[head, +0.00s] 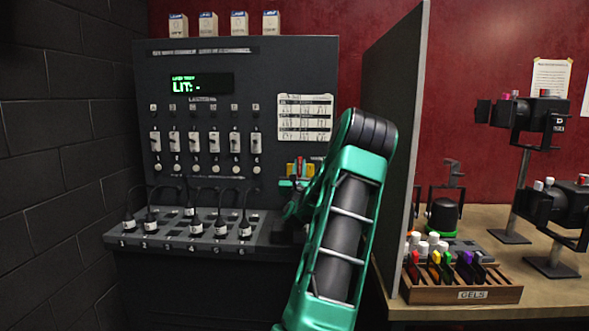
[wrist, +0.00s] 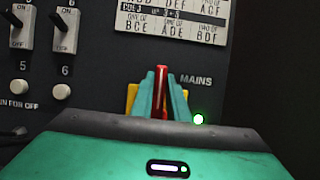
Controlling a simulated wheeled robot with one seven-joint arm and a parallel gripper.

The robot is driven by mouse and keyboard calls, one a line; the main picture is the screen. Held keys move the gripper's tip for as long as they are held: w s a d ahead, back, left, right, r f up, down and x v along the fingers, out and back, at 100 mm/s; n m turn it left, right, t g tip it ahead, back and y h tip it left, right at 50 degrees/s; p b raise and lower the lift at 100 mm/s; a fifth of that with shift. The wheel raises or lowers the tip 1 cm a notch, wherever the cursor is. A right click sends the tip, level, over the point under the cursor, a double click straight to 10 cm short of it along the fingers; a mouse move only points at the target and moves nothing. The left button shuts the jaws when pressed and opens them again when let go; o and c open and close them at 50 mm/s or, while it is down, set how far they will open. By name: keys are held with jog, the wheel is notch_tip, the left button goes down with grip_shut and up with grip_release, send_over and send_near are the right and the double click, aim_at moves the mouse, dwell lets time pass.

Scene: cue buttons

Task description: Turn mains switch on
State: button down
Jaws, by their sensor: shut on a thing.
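The mains switch has a red lever (wrist: 161,90) on a yellow plate (wrist: 131,97), beside the label MAINS in the wrist view. A green lamp (wrist: 199,119) glows to its lower right. The red lever points up. My gripper (wrist: 161,84) has its two teal fingers closed on either side of the red lever. In the head view the red lever (head: 299,170) and yellow plate (head: 290,169) show just left of my arm, which hides part of that area. My gripper (head: 297,190) is partly hidden there too.
The dark panel (head: 220,63) has a display (head: 196,85) reading "LIT: -" and a row of toggle switches. Numbered plugs stand on the ledge (head: 190,233) below. A grey partition (head: 400,110) stands close right of my arm, with a gel rack (head: 460,292) beyond.

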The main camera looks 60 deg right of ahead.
jog(key=shift+w+a+r, duration=0.1)
jog(key=shift+w+a, duration=0.1)
jog(key=shift+w, duration=0.2)
jog(key=c, duration=1.7)
grip_release()
jog(key=shift+s+d, duration=0.1)
jog(key=shift+s, duration=0.05)
jog(key=shift+w+v, duration=0.2)
jog(key=shift+v, duration=5.15)
